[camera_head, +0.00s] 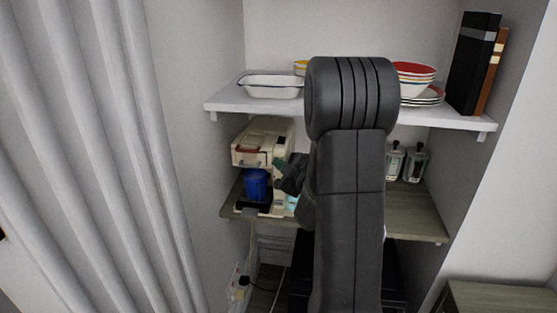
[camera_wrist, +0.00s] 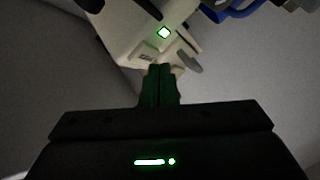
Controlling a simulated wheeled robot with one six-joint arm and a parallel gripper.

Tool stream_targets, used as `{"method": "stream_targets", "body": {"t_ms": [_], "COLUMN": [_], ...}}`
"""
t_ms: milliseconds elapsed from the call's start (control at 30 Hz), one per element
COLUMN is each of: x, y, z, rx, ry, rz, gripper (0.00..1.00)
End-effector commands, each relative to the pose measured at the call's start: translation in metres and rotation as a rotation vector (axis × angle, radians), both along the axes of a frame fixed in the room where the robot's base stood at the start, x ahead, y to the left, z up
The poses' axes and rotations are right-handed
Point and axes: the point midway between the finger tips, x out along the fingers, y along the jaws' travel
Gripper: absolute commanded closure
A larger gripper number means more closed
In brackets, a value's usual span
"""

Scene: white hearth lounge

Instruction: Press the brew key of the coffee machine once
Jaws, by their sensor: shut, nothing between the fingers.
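The cream coffee machine (camera_head: 262,140) stands on the middle wooden shelf, left of my arm. A blue cup (camera_head: 256,184) sits under its head on a black base. My gripper (camera_head: 281,164) is at the machine's front right, with its green fingertips close to the body. My shut, empty gripper (camera_wrist: 160,70) points at the panel just below that key. I cannot tell whether the tips touch the machine. Part of the blue cup (camera_wrist: 238,10) shows at upper right.
A white upper shelf (camera_head: 225,103) above the machine bears a white dish (camera_head: 271,87), bowls (camera_head: 415,78) and books (camera_head: 474,62). Two small jars (camera_head: 413,163) stand right of my arm on the wooden shelf (camera_head: 412,215). A grey curtain (camera_head: 90,150) hangs at left.

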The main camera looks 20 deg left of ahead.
Motion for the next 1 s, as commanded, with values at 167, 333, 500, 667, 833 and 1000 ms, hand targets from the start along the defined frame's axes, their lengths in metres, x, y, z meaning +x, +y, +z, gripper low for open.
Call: {"method": "stream_targets", "body": {"t_ms": [167,333,500,667,833,1000], "x": [0.0042,0.0040,0.0045,0.0062,0.0082,0.0101], "y": [0.0008,0.0007,0.0008,0.0012,0.0017,0.0023], "z": [-0.0003,0.0000,0.0000,-0.0003,-0.0003,-0.0004], "rx": [0.001,0.000,0.001,0.001,0.001,-0.001], "ry": [0.001,0.001,0.001,0.001,0.001,0.000], "rz": [-0.001,-0.001,-0.001,-0.001,-0.001,-0.001], "gripper": [1.00,1.00,1.00,1.00,1.00,1.00]}}
